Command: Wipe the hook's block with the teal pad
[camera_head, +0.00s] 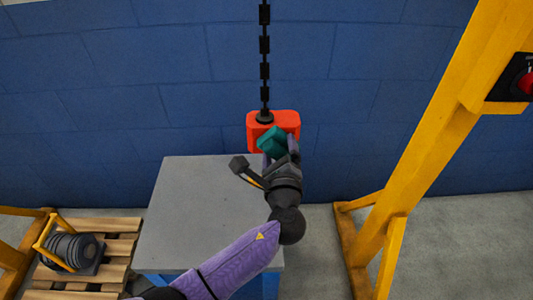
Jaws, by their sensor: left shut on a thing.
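The hook's block (288,120) is a red-orange box hanging on a black chain (264,60) behind the far right corner of the grey table. The teal pad (271,141) is in front of the block and overlaps its lower part; I cannot tell whether they touch. My left gripper (279,154) is shut on the pad and reaches up from the bottom of the view. The hook itself is hidden behind the pad and gripper. My right gripper is not in view.
The grey table top (190,210) is bare. A yellow frame (425,130) with a red button (527,84) stands on the right. A wooden pallet (115,245) with a dark ribbed machine (72,250) is at the lower left. A blue wall (110,100) is behind.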

